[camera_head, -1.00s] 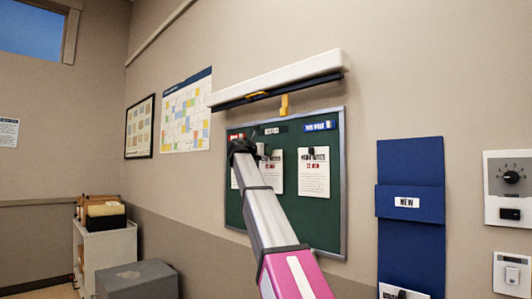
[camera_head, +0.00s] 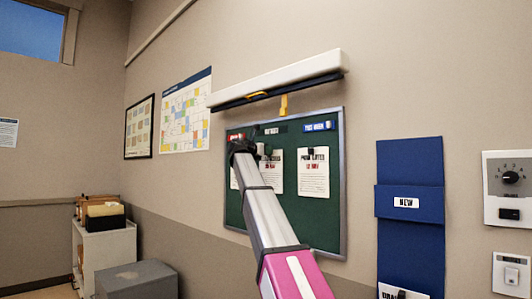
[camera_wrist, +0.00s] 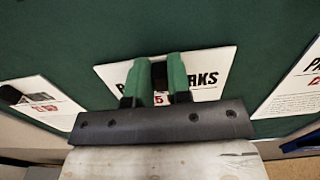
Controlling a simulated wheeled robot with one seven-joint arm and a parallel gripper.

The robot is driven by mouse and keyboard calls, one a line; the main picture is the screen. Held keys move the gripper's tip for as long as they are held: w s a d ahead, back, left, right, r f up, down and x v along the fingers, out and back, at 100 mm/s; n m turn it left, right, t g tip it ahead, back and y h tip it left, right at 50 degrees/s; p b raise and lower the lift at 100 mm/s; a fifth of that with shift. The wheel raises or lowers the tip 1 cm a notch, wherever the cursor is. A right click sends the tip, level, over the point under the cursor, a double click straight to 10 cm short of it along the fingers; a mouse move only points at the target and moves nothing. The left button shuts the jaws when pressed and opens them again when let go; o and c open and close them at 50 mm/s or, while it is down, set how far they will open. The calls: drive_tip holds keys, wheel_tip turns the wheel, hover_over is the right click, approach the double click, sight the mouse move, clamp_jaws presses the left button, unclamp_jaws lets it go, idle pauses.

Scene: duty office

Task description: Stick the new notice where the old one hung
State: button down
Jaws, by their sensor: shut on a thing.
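A green notice board (camera_head: 325,222) with a grey frame hangs on the wall. My gripper (camera_wrist: 160,75), with green fingertips, is at the board and shut on a small black clip (camera_wrist: 158,74) at the top of the middle notice (camera_wrist: 207,67). That white notice shows black heading letters and a red "15", partly covered by the fingers. I cannot tell whether it touches the board. A right notice (camera_head: 313,179) with its own black clip sits beside it. A left notice (camera_wrist: 42,105) also has a black clip. In the head view, my arm hides the fingers.
A white lamp bar (camera_head: 280,80) juts out above the board, with a yellow tab (camera_head: 284,104) below. A blue wall pocket (camera_head: 410,165) marked NEW hangs at right, with a paper (camera_head: 392,292) low in it. Wall controls (camera_head: 509,178) are further right.

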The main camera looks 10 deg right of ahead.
idle(0.3)
drive_tip(key=c, duration=1)
unclamp_jaws()
drive_tip(key=v, duration=1.1)
drive_tip(key=s+d+f+m+g+y, duration=0.1)
drive_tip(key=d+f+m+y, duration=0.15)
drive_tip(key=f, duration=1.35)
drive_tip(key=s+d+f+m+g+y, duration=0.2)
drive_tip(key=f+m, duration=0.2)
drive_tip(key=f, duration=1.3)
drive_tip(key=s+d+f+m+g+y, duration=0.1)
drive_tip(key=d+f+m+y, duration=0.15)
drive_tip(key=f, duration=1.35)
drive_tip(key=s+f+m+g+y, duration=0.2)
drive_tip(key=s+f+m, duration=0.3)
drive_tip(key=s+f, duration=0.4)
drive_tip(key=s+f+m+g+y, duration=0.2)
drive_tip(key=s+f+m, duration=0.3)
drive_tip(key=s+f, duration=0.5)
drive_tip(key=s+f+m+g+y, duration=0.2)
drive_tip(key=s+f+m, duration=0.4)
drive_tip(key=f, duration=0.9)
drive_tip(key=shift+s+a+f+g+y, duration=0.15)
drive_tip(key=shift+s+y, duration=0.25)
drive_tip(key=shift+s, duration=0.45)
drive_tip(key=shift+s+d+g+y, duration=0.15)
drive_tip(key=shift+s+y, duration=0.25)
drive_tip(key=shift+s, duration=0.4)
